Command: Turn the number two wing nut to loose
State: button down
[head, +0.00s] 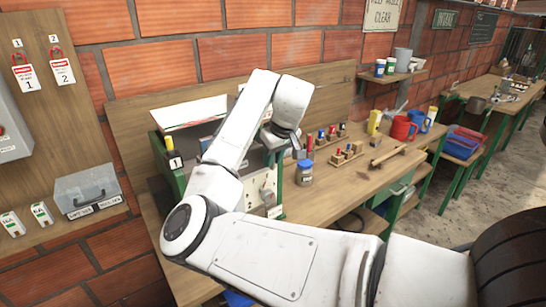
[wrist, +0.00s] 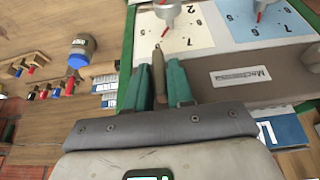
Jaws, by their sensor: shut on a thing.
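In the wrist view my gripper (wrist: 157,72) has its green fingers closed around a slim, brown, tapered piece (wrist: 158,60). I cannot tell whether this piece is the number two wing nut. Beyond the fingertips is a machine panel with a cream dial plate (wrist: 190,38) and a pale blue dial plate (wrist: 262,18). Each plate bears numbers and a grey knob with a red pointer. In the head view the machine (head: 172,183) is a green-sided box with a number 1 tag, standing on the bench. My arm hides much of it and my fingertips there.
A blue-lidded jar (head: 305,174) stands on the bench (head: 345,195) right of the machine; it also shows in the wrist view (wrist: 82,50).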

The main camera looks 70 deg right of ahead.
jog(key=shift+a+h, duration=0.1)
jog(key=shift+h, duration=0.2)
jog(key=n+g+h+b, duration=0.1)
jog(key=g+h, duration=0.1)
jog(key=h, duration=0.2)
jog(key=f+n+g+h+b, duration=0.1)
jog(key=g+h, duration=0.1)
jog(key=h, duration=0.2)
jog(key=a+f+n+g+h+b, duration=0.1)
jog(key=h, duration=0.3)
jog(key=shift+w+g, duration=0.4)
jog(key=n+h+b, duration=0.1)
jog(key=h+b, duration=0.1)
jog(key=shift+a+g+b, duration=0.1)
jog(key=shift+g+b, duration=0.2)
jog(key=shift+b, duration=0.05)
jog(key=shift+r+h, duration=0.15)
jog(key=shift+h, duration=0.25)
jog(key=c, duration=1)
grip_release()
